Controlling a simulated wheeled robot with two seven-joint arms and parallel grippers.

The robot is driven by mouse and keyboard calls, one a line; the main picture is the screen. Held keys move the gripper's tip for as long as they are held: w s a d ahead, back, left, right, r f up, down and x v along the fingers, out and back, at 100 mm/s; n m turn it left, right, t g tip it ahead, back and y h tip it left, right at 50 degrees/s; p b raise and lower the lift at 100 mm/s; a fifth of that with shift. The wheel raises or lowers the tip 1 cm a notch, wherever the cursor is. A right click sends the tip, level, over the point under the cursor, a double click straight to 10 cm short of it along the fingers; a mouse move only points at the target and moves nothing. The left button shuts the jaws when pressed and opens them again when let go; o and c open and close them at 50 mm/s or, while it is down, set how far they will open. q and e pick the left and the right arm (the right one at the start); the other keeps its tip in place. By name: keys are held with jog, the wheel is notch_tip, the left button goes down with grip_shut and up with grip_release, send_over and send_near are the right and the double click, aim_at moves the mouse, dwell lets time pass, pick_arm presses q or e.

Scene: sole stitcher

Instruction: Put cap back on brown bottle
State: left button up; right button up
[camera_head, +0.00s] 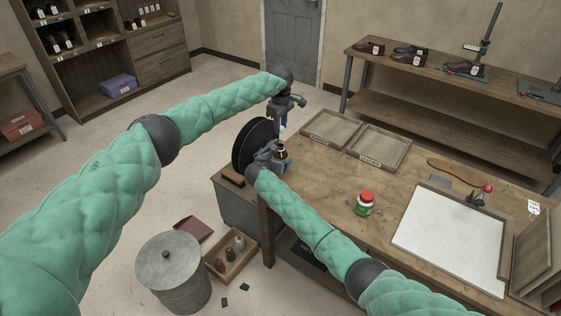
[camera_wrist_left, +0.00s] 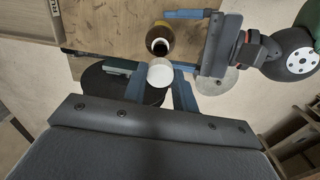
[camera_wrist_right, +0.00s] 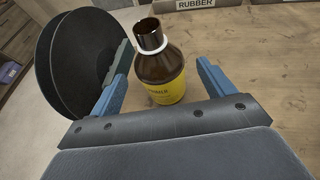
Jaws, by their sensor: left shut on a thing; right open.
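The brown bottle (camera_wrist_right: 160,68) has a yellow label and stands upright and uncapped on the wooden workbench, near its left end. It also shows in the head view (camera_head: 281,154) and the left wrist view (camera_wrist_left: 160,38). My right gripper (camera_wrist_right: 163,70) is open, with a blue finger on either side of the bottle. My left gripper (camera_head: 283,131) is above the bottle in the head view. It is shut on a white cap (camera_wrist_left: 159,72), which appears just beside the bottle's mouth in the left wrist view. The exact gap between cap and mouth cannot be told.
A black wheel (camera_head: 252,144) stands at the bench's left end, close to both grippers. Two shallow wooden trays (camera_head: 384,145) lie behind. The middle of the workbench (camera_head: 325,180) is mostly clear.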

aim_at(280, 156)
jog(key=shift+x, duration=1.75)
jog(key=c, duration=1.5)
pick_arm(q)
jog(key=shift+f, duration=2.45)
pick_arm(e)
jog(key=shift+o, duration=0.2)
pick_arm(q)
jog(key=shift+f, duration=0.1)
jog(key=shift+f, duration=0.8)
jog(key=shift+f, duration=0.55)
